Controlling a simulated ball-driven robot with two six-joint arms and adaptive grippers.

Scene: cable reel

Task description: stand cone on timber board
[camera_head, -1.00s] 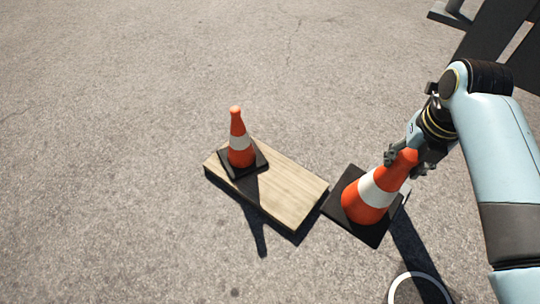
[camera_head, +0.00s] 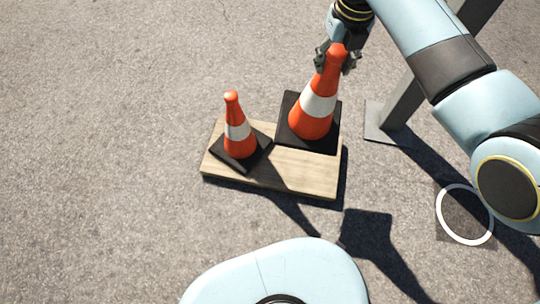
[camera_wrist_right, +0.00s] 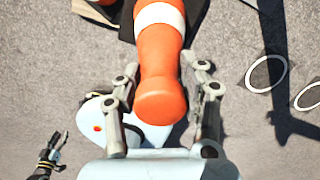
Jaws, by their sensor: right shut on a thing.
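My right gripper (camera_head: 338,62) is shut on the top of the larger orange-and-white cone (camera_head: 318,104). The cone is about upright. Its black square base (camera_head: 290,112) overlaps the far right part of the timber board (camera_head: 310,180) in the head view; I cannot tell whether it touches the wood. The right wrist view shows the cone (camera_wrist_right: 162,60) between the fingers (camera_wrist_right: 162,85). A smaller cone (camera_head: 238,135) stands on the board's left part, close to the held cone's base. My left gripper (camera_wrist_right: 55,148) shows small at the lower left of the right wrist view, its jaws unclear.
A dark post with a flat foot (camera_head: 380,122) stands on the asphalt (camera_head: 100,120) just right of the board. The ground left of the board is clear. Long shadows fall toward the lower right.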

